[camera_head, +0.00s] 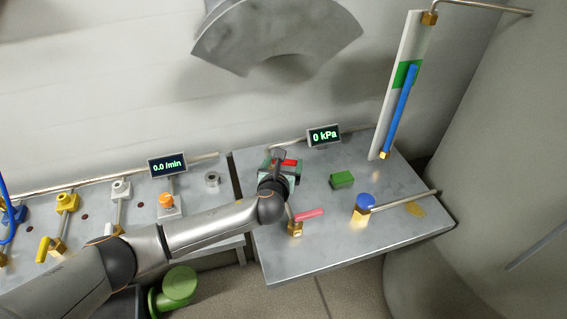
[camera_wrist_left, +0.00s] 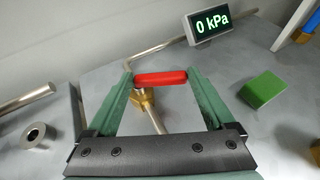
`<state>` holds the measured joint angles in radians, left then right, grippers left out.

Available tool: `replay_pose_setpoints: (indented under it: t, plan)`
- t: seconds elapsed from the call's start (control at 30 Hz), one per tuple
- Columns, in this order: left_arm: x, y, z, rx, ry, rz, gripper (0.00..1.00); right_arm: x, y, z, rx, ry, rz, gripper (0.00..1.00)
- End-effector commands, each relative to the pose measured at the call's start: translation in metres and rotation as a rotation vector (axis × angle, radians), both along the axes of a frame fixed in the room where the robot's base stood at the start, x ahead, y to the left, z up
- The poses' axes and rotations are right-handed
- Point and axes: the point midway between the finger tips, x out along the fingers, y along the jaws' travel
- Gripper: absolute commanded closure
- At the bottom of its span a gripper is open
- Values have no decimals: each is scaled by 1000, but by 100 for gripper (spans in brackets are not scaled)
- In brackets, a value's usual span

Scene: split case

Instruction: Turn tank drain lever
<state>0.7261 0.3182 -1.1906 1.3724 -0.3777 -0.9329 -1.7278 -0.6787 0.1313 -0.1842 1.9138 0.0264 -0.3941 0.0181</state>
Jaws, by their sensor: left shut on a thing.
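A red lever handle (camera_wrist_left: 161,77) on a brass valve (camera_wrist_left: 143,97) lies between the fingers of my left gripper (camera_wrist_left: 160,76), one finger at each end. In the head view my left gripper (camera_head: 281,163) is at the back left of the right-hand table, with the red handle (camera_head: 289,162) showing beside it. The gripper is shut on this handle and hides most of its valve. A second, pinkish-red lever (camera_head: 310,214) on a brass body stands nearer the front edge, apart from the gripper. Neither lever has a readable label. My right gripper is not in view.
A display (camera_head: 323,135) reads 0 kPa behind the gripper. A green block (camera_head: 342,180) and a blue-knobbed brass valve (camera_head: 365,202) are to the right. A tall gauge board (camera_head: 397,90) stands at the back. The left bench holds several valves and a display (camera_head: 168,165).

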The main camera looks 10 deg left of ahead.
Motion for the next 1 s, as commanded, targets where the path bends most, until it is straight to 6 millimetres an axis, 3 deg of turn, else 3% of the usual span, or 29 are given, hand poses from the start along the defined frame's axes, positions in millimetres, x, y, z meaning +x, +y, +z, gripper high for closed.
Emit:
replay_pose_setpoints:
  t: [0.33,0.63,1.0]
  plan:
    - [6,-6,-1,-2,4,188,68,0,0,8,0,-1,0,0]
    - [15,-7,-3,-1,2,414,68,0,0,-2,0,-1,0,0]
    - [16,-6,-1,0,2,473,68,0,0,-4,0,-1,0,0]
